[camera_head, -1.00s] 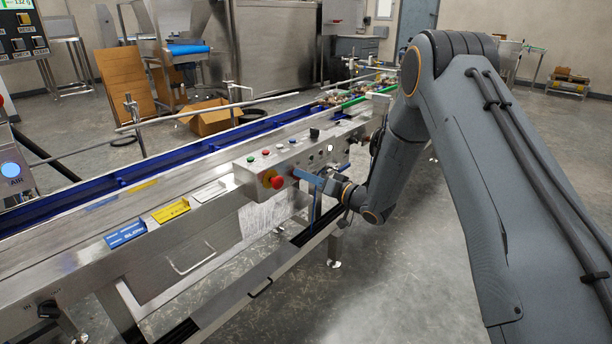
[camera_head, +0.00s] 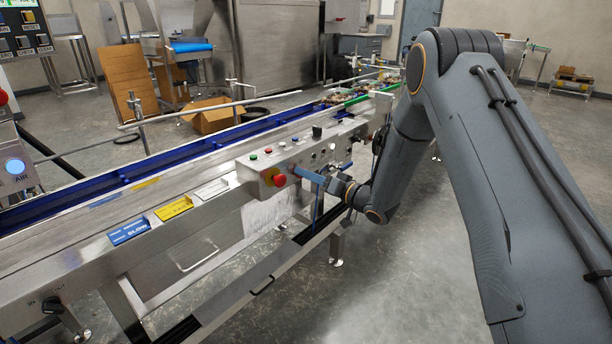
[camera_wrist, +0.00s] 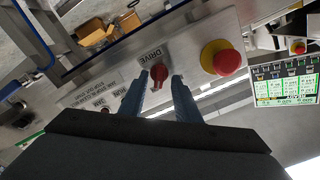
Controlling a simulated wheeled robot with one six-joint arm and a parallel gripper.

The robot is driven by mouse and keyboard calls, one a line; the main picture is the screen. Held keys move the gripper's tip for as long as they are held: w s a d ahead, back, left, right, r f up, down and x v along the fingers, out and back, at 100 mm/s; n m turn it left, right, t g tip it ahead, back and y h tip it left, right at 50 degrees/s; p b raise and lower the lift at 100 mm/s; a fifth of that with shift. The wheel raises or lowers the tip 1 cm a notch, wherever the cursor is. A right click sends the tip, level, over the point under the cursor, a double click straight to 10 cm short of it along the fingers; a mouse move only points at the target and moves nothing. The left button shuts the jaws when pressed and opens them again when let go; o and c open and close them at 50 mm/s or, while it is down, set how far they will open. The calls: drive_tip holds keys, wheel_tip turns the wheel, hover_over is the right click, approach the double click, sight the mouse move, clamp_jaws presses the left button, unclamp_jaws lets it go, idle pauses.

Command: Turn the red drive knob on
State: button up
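The red drive knob (camera_wrist: 158,74) sits on the metal control panel beside an upside-down DRIVE label in the wrist view. My gripper (camera_wrist: 160,77) is open, with one blue finger on each side of the knob. Gaps show between the knob and the fingers; I cannot tell whether the tips reach past its front. In the head view my gripper (camera_head: 297,171) is at the panel's front face, just right of the red emergency stop button, and the drive knob is hidden there.
The red emergency stop (camera_wrist: 228,62) on its yellow base is close beside one finger. The control panel (camera_head: 250,173) carries several small buttons on top. A conveyor (camera_head: 160,172) runs behind it. A lit screen (camera_wrist: 285,88) shows at the wrist view's right.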

drive_tip(key=v, duration=0.7)
drive_tip(key=shift+d, duration=0.15)
drive_tip(key=s+d+r+m+g+h, duration=0.1)
drive_tip(key=s+d+r+h, duration=0.2)
drive_tip(key=d+h, duration=0.3)
drive_tip(key=s+d+r+m+g+h, duration=0.1)
drive_tip(key=s+d+r+h, duration=0.1)
drive_tip(key=s+d+h, duration=0.3)
drive_tip(key=s+r+g+h, duration=0.1)
drive_tip(key=s+g, duration=0.2)
drive_tip(key=s, duration=0.8)
drive_tip(key=s+d+r+g+h+p, duration=0.1)
drive_tip(key=s+g, duration=0.2)
drive_tip(key=s, duration=0.8)
drive_tip(key=s+r+g+h, duration=0.1)
drive_tip(key=s+r+g, duration=0.15)
drive_tip(key=s, duration=0.85)
drive_tip(key=d+r+m+p, duration=0.1)
drive_tip(key=d+r+p, duration=0.3)
drive_tip(key=p, duration=0.7)
drive_tip(key=shift+d+r+p, duration=0.35)
drive_tip(key=shift+d+r, duration=0.05)
drive_tip(key=shift+r, duration=0.1)
